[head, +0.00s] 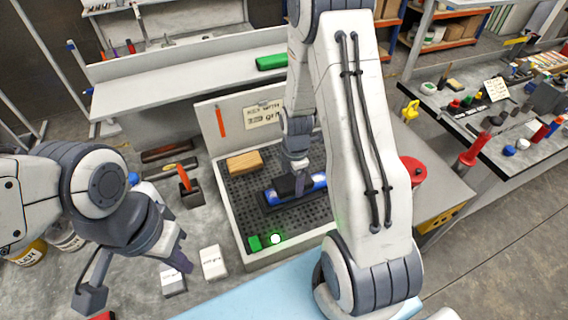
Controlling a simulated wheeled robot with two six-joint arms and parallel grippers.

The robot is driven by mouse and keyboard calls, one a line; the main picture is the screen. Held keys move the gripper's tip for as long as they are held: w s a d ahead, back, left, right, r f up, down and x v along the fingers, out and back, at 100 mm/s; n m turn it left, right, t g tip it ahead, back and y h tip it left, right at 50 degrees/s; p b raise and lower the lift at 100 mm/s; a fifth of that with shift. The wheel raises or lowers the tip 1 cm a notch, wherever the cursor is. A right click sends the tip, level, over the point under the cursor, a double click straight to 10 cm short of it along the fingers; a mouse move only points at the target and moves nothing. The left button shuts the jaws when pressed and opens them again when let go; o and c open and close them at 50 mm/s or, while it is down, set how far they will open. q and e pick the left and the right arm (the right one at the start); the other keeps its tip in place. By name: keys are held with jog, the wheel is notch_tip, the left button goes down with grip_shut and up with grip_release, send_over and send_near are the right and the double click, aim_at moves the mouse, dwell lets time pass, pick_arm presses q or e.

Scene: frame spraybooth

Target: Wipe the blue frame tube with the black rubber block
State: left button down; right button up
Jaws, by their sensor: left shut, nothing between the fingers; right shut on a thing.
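The blue frame tube (313,183) lies in a dark cradle on the perforated black bed of a pale-walled tray. My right gripper (294,176) reaches down from above and is shut on the black rubber block (287,186). The block is at the tube's upper side, left of its middle; I cannot tell whether it is touching. The block and gripper hide part of the tube. My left gripper (180,264) is shut and empty, low at the left, outside the tray and near white boxes.
An orange-handled tool (184,178) stands left of the tray. A red round-topped item (412,170) stands right. My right arm hides the tray's right side.

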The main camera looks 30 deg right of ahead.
jog(key=shift+a, duration=0.85)
jog(key=r+p, duration=0.1)
jog(key=r, duration=0.1)
jog(key=r+p, duration=0.1)
jog(key=shift+a+r+p, duration=0.25)
jog(key=shift+r+p, duration=0.05)
jog(key=shift+r, duration=0.1)
jog(key=shift+w+r+p, duration=0.15)
jog(key=shift+r+p, duration=1.7)
jog(key=shift+r, duration=0.35)
